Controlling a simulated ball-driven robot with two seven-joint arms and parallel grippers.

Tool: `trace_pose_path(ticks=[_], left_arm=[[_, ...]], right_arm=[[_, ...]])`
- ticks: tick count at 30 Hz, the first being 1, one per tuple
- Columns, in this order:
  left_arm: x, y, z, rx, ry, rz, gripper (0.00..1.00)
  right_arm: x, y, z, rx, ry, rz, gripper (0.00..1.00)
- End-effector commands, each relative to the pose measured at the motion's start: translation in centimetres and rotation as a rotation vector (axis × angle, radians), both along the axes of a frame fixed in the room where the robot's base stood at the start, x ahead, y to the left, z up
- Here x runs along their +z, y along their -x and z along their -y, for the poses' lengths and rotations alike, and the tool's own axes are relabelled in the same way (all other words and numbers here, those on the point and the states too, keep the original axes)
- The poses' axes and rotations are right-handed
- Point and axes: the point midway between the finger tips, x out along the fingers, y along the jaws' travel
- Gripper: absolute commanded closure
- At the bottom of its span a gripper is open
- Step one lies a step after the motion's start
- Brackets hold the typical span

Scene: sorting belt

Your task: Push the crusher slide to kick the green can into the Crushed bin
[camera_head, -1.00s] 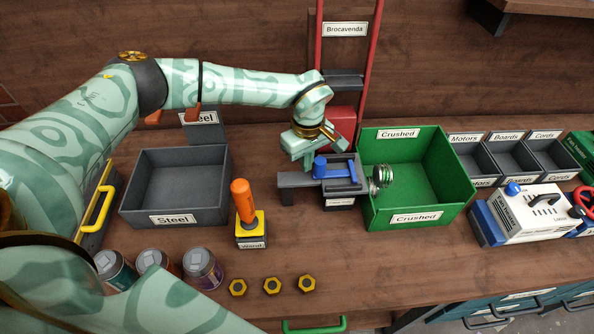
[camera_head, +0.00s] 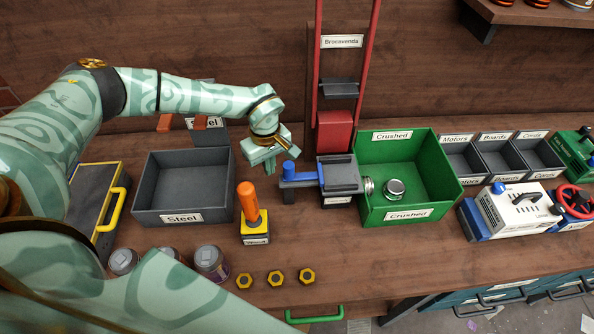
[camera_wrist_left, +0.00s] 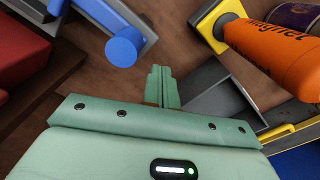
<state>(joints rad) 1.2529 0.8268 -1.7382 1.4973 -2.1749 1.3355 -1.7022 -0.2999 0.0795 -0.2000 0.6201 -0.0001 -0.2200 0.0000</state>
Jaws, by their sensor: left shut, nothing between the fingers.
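The crusher (camera_head: 340,175) stands left of the green Crushed bin (camera_head: 440,165), its red press block (camera_head: 334,130) raised above it. Its blue slide knob (camera_head: 291,170) is at the left, on a blue bar; it also shows in the left wrist view (camera_wrist_left: 124,48). A flattened silver-ended can (camera_head: 394,188) lies in the bin. Another flattened can (camera_head: 368,186) shows at the bin's left wall; I cannot tell which is green. My left gripper (camera_head: 264,162) is shut and empty, above and left of the knob, apart from it. My right gripper is out of view.
The grey Steel bin (camera_head: 181,217) stands left. Several cans, including a purple one (camera_head: 211,262), and yellow nuts (camera_head: 276,278) lie nearer. A white machine (camera_head: 510,210) stands right of the Crushed bin.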

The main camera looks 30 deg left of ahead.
Motion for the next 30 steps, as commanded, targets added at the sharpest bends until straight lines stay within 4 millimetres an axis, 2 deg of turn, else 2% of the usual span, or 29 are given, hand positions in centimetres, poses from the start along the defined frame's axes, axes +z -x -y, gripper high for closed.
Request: trace_pose_path(ticks=[18, 30], left_arm=[[7.6, -0.1, 0.0, 0.001, 0.000, 0.002, 1.00], [7.7, 0.0, 0.0, 0.001, 0.000, 0.000, 1.00]], right_arm=[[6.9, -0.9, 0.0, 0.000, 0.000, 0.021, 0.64], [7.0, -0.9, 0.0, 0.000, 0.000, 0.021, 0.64]])
